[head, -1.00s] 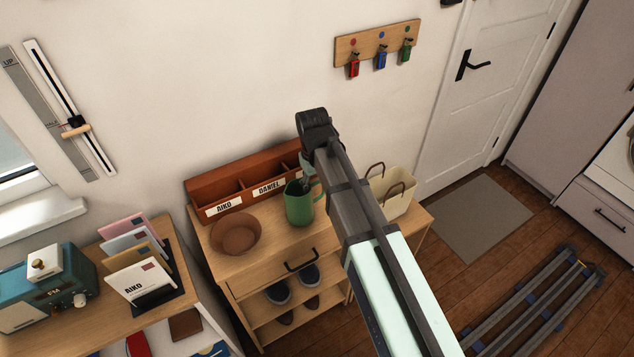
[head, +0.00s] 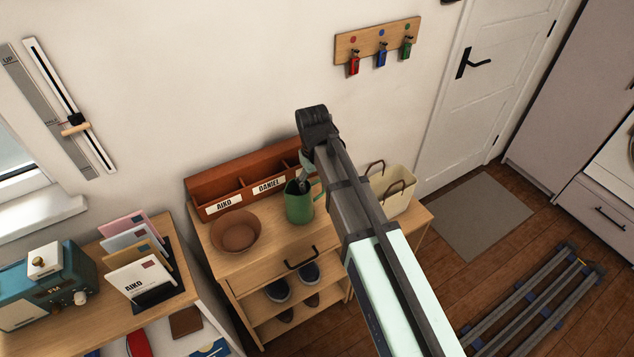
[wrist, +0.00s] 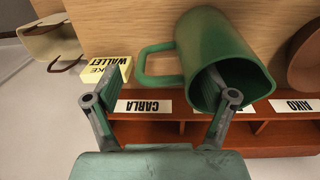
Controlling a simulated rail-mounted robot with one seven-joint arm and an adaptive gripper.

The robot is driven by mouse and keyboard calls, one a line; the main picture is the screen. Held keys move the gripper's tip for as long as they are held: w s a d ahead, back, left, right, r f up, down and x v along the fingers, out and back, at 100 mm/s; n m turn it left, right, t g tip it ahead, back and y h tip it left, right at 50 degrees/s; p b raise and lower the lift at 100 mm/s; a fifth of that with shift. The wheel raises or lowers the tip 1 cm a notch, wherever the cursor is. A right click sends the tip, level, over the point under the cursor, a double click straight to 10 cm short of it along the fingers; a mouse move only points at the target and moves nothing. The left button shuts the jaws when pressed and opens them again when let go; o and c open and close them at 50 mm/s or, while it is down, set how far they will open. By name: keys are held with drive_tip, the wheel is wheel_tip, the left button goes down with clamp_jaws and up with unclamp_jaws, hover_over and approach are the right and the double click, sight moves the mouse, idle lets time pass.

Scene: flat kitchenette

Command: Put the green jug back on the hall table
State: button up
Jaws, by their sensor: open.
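The green jug (head: 299,203) stands upright on the wooden hall table (head: 262,262), between the brown bowl and my forearm. In the wrist view the jug (wrist: 205,45) shows its open mouth, with its handle to the left. My gripper (head: 302,180) is at the jug's rim, partly hidden by my arm in the head view. In the wrist view my gripper (wrist: 160,90) is open, with its fingers wide apart. One finger overlaps the jug's mouth and looks to be inside it. The other is to the left, beyond the handle, near a yellow note.
A red-brown sorter (head: 225,192) with name labels stands along the wall behind the jug. The brown bowl (head: 236,232) is to the left. A cream basket (head: 397,195) is to the right. The yellow note (wrist: 105,75) mentions a wallet. A key rack (head: 378,42) hangs above.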

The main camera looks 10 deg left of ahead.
wheel_tip(320, 180, up, 12)
drive_tip(key=b, duration=0.3)
drive_tip(key=shift+s+a+f, duration=0.2)
idle(0.4)
